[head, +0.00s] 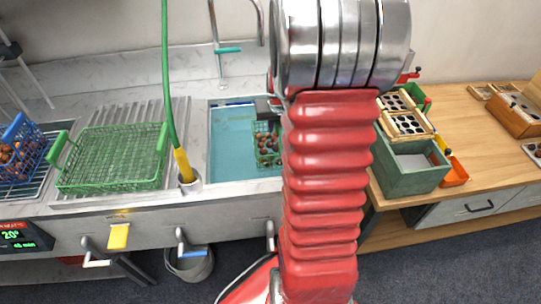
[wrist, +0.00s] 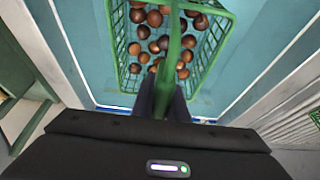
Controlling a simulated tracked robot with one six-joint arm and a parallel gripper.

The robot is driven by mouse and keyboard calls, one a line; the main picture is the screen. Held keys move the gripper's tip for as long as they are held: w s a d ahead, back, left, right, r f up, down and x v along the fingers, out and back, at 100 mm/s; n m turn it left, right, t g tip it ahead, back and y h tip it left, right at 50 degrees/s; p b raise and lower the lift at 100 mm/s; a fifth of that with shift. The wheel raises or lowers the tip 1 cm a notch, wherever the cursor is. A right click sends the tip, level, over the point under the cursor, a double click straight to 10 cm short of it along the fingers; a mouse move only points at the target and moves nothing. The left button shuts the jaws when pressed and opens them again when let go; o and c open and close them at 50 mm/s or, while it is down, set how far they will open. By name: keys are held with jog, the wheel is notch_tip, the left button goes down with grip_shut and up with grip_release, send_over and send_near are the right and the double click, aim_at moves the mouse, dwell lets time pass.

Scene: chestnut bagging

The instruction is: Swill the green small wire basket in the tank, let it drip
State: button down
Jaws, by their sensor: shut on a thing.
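The green small wire basket (head: 257,149) holds several brown chestnuts and is within the outline of the blue water tank (head: 229,150) in the head view. In the wrist view the basket (wrist: 221,48) hangs ahead of my gripper, with chestnuts spread over its mesh floor. My gripper (wrist: 162,98) is shut on the basket's green handle. In the head view my dark gripper (head: 268,108) is partly hidden behind my red arm, which also covers the basket's right side. I cannot tell how deep the basket sits in the water.
A larger empty green wire basket (head: 72,183) stands on the ribbed drainboard left of the tank. A blue basket (head: 39,153) with chestnuts is at far left. A green hose (head: 167,80) and a tap (head: 218,48) rise near the tank. Green boxes (head: 410,181) stand on the right bench.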

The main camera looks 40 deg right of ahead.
jog(key=shift+r, duration=4.75)
